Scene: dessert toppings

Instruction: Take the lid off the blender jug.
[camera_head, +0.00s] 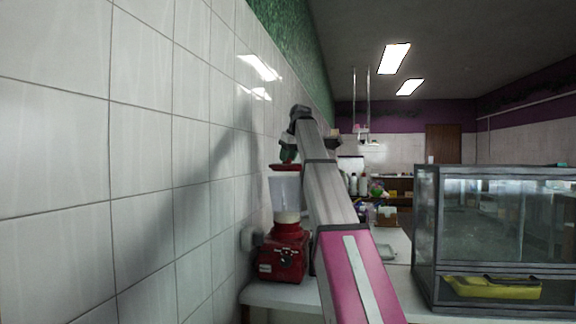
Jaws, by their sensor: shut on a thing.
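The blender stands against the tiled wall, left of my arm in the head view. Its red base (283,256) is on the counter, with the pale, see-through jug (286,193) upright on it. The red lid (285,167) is at the top of the jug. My gripper (289,158) points down from above and is shut on the lid. It is small and dark, so its fingertips are hard to make out. I cannot tell whether the lid touches the jug's rim or is slightly above it. My arm hides part of the jug's right side.
The white counter (262,293) carries the blender. The tiled wall (170,170) is close on the left. A glass display case (500,225) with a yellow tray (492,288) stands at right. Bottles (358,184) and shelves are farther back.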

